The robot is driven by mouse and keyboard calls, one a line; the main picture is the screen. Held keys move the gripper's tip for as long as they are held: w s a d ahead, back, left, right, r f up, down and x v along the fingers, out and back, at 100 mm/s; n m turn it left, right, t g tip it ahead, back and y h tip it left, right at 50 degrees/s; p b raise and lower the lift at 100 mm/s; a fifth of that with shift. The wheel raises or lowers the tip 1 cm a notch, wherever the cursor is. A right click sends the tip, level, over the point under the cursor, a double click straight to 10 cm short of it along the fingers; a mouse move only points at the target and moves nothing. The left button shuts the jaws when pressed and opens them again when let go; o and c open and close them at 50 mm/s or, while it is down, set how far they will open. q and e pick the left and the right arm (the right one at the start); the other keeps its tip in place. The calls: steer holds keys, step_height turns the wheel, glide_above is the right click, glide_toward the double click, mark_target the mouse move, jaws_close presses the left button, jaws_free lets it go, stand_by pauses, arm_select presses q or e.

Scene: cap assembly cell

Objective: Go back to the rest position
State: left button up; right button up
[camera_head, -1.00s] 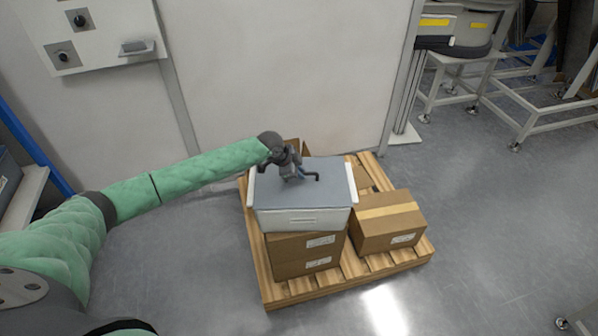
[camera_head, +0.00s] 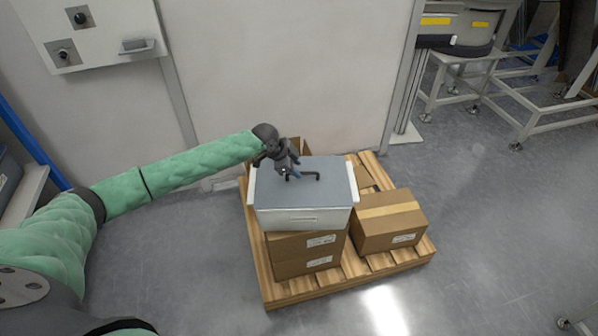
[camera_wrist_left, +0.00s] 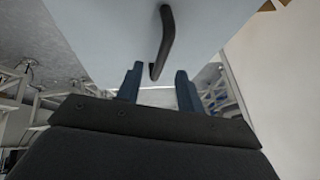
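My left gripper (camera_head: 292,173) is over the far left part of a white case with a grey lid (camera_head: 330,195). A dark bar handle (camera_head: 312,177) stands on the lid just right of the fingertips. In the left wrist view, the two blue fingers (camera_wrist_left: 158,72) are spread with an empty gap between them. The handle (camera_wrist_left: 167,38) shows beyond the fingertips, not gripped. My right gripper is not in view.
The case sits on stacked cardboard boxes (camera_head: 308,258) on a wooden pallet (camera_head: 345,284). Another taped box (camera_head: 389,225) stands to the right. A white wall panel (camera_head: 280,70) is behind. Steel frames (camera_head: 555,108) stand at the far right; the floor between is clear.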

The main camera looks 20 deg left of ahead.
arm_select(q)
steer(key=shift+b+v, duration=0.35)
steer(key=shift+v, duration=2)
